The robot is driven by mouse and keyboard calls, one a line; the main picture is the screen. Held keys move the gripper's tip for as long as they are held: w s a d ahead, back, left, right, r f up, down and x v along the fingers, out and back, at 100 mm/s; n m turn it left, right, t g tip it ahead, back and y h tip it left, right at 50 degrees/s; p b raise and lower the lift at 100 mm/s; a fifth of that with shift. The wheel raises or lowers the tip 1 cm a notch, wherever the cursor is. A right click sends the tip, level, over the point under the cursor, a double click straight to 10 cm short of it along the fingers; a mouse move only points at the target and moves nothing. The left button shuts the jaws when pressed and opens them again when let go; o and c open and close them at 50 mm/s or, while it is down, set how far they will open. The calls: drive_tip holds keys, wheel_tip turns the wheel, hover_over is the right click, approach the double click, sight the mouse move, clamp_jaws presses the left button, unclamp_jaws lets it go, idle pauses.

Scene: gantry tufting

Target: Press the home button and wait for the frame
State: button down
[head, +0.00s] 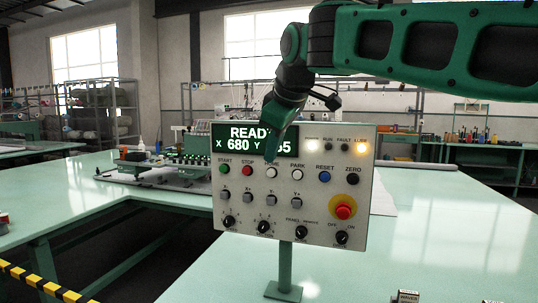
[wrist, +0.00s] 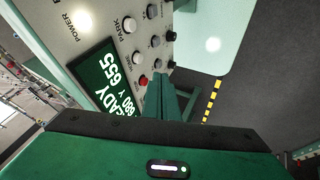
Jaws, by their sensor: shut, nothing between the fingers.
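The grey control panel (head: 300,215) stands upright on a green post. Its white home button (head: 271,172) is in the upper button row, between the red stop button (head: 248,170) and the white park button (head: 297,174). My gripper (head: 272,153) is shut and empty, pointing down in front of the display, its tips just above the home button. It partly covers the display and the home label. In the wrist view the fingers (wrist: 161,82) end beside the home button (wrist: 138,58); I cannot tell whether they touch.
A red emergency knob (head: 344,211) sits at the lower right. The gantry frame (head: 180,160) rests over the pale green table (head: 80,195) behind. Striped floor tape (head: 30,280) is at the lower left.

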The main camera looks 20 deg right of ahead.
sight(269, 169)
drive_tip(key=x, duration=0.3)
drive_tip(key=d+x, duration=0.1)
drive_tip(key=x, duration=0.2)
drive_tip(key=w+r+x, duration=0.1)
drive_tip(key=x, duration=0.2)
drive_tip(key=shift+w+d, duration=0.1)
drive_tip(key=shift+d, duration=0.2)
drive_tip(key=shift+w+d, duration=0.45)
drive_tip(key=shift+w, duration=0.1)
